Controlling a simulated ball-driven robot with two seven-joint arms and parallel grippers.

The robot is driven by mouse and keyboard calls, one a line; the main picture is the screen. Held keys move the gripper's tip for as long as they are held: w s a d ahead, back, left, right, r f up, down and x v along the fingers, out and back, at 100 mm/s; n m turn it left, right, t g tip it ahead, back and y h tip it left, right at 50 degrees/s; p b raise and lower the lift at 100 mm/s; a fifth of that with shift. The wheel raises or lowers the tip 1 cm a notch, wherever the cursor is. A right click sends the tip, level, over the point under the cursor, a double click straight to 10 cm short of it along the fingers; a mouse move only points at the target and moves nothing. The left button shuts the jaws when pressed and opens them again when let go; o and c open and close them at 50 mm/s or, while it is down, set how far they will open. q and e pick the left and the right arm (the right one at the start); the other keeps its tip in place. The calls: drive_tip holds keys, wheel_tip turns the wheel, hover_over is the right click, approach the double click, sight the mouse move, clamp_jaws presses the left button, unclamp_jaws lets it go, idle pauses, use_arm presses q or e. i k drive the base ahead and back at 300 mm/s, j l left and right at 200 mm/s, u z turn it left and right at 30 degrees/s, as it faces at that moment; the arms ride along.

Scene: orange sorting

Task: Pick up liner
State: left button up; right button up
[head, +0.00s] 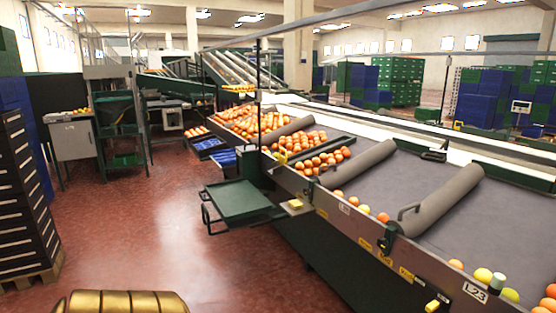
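I cannot make out a liner in the head view. A green tray-like shelf (238,203) on the side of the sorting table looks empty. Blue crates (222,158) stand low beside the far part of the table, too small to show what lines them. Neither of my grippers is in view.
The long sorting table (400,180) runs along the right, with grey padded dividers (455,200) and many oranges (320,160). A dark drawer stack (22,195) on a pallet stands at left. A grey cabinet (75,148) stands farther back. The red floor (135,220) between is clear.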

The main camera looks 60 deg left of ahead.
sight(225, 158)
drive_tip(key=u, duration=2.3)
drive_tip(key=z, duration=2.3)
drive_tip(key=u, duration=2.3)
drive_tip(key=i+j+u, duration=0.35)
drive_tip(key=i, duration=0.25)
drive_tip(key=i+u, duration=0.3)
drive_tip(key=i, duration=0.3)
